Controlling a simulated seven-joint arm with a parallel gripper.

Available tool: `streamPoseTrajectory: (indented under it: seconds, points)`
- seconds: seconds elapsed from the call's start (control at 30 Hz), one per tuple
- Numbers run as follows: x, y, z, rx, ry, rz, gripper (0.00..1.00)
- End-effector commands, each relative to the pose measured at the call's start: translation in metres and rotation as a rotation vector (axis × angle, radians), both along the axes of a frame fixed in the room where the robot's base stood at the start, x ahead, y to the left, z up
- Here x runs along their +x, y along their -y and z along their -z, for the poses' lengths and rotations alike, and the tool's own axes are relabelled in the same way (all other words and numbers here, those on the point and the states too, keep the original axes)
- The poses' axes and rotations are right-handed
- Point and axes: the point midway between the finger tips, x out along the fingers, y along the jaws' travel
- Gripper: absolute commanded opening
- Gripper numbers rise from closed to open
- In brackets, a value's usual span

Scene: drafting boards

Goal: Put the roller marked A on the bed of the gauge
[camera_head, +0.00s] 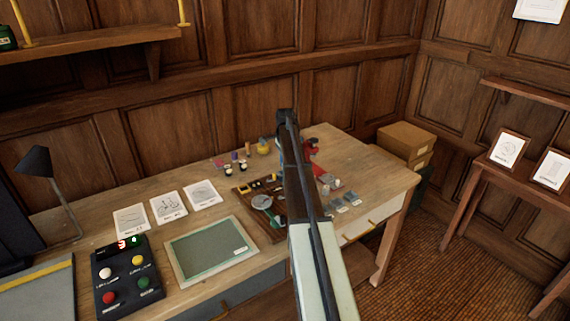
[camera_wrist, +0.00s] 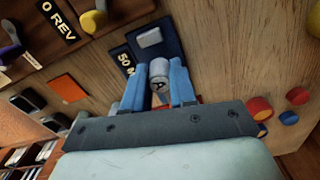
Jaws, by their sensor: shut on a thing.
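In the wrist view my gripper (camera_wrist: 159,67) has its two blue fingers closed on the sides of a small grey roller (camera_wrist: 159,84) with a letter A on its end. Just beyond the roller lies a dark blue plate (camera_wrist: 172,30) with a light grey block (camera_wrist: 149,38) on it and a label reading "50 M", the rest hidden. I cannot tell whether this plate belongs to the gauge, or whether the roller touches anything. In the head view my arm hides the gripper and the roller. A red device (camera_head: 312,143) shows beside the arm there.
An orange square (camera_wrist: 72,89) lies left of the fingers; red and blue round pieces (camera_wrist: 260,108) lie right. In the head view a dark wooden tray (camera_head: 243,208) with tools, small blue-grey blocks (camera_head: 340,207), a green board (camera_head: 210,250) and a button box (camera_head: 127,275) occupy the desk.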

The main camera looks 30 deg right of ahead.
Motion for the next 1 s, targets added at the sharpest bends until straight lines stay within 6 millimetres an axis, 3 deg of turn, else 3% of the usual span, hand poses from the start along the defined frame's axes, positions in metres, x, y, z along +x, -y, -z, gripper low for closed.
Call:
streamPoseTrajectory:
  seconds: [1.0]
  points:
    - [0.000, 0.000, 0.011, 0.000, 0.000, 0.000, 0.00]
